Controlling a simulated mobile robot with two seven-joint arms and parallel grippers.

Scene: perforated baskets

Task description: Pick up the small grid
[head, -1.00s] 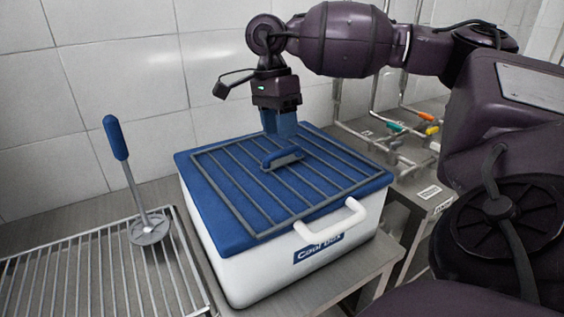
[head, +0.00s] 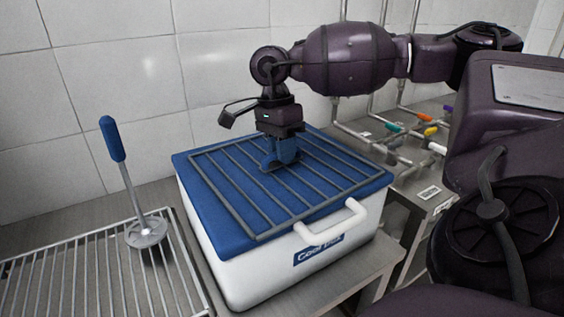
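The small grid (head: 232,198), a rack of thin grey bars, lies flat on the blue lid of a white cool box (head: 262,268). My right gripper (head: 281,163) points down at the middle of the grid, its blue fingers low over the bars. The fingers cover the spot where the lid's blue handle was visible before. I cannot tell whether they are open or shut, or whether they touch the bars or the handle. My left gripper is out of view.
A larger wire rack (head: 95,275) lies on the metal counter at the left, with a blue-handled masher (head: 128,185) standing on it. A white handle (head: 333,225) sticks out from the box front. Pipes with coloured taps (head: 425,131) stand behind right. A tiled wall closes the back.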

